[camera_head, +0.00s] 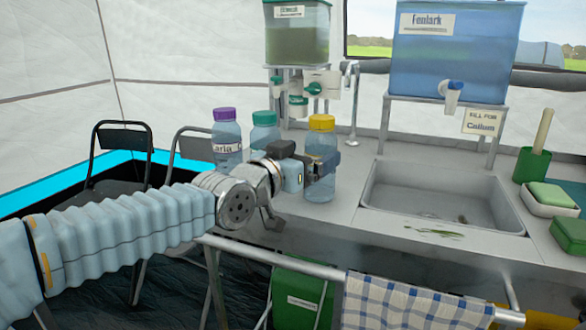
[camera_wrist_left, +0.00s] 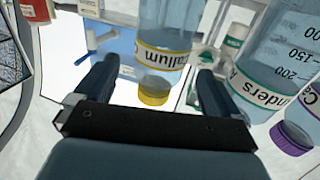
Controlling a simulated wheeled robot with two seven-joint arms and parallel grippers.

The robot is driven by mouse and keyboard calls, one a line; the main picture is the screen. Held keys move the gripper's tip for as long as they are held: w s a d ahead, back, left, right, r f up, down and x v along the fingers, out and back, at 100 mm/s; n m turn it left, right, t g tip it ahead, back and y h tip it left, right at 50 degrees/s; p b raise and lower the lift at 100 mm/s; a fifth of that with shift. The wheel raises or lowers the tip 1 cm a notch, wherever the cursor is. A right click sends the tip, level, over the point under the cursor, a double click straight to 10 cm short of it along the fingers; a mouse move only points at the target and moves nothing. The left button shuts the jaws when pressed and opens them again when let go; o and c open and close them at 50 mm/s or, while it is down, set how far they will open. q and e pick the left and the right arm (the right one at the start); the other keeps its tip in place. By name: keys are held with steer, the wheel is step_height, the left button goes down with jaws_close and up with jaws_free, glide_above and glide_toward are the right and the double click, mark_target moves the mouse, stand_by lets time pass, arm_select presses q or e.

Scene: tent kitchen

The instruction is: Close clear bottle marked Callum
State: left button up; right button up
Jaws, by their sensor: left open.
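The clear bottle marked Callum (camera_head: 321,184) stands upright on the counter left of the sink. Its yellow cap (camera_head: 321,122) is on its top; I cannot tell how tightly it sits. In the left wrist view, which is upside down, the bottle (camera_wrist_left: 168,25) shows its "allum" label and the yellow cap (camera_wrist_left: 153,91) between the fingers. The fingers also show in the left wrist view (camera_wrist_left: 157,75), with no clear contact. My right gripper is not in view.
A teal-capped bottle (camera_head: 264,133) and a purple-capped bottle (camera_head: 226,143) stand close to the left. The sink (camera_head: 440,192) is to the right. A tap (camera_head: 352,100) and a green-filled tank (camera_head: 297,40) are behind. A blue Fenlark tank (camera_head: 455,55) stands behind the sink.

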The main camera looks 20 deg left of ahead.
arm_select(q)
steer(key=v, duration=0.5)
steer(key=shift+b, duration=0.3)
steer(key=shift+s+a, duration=0.1)
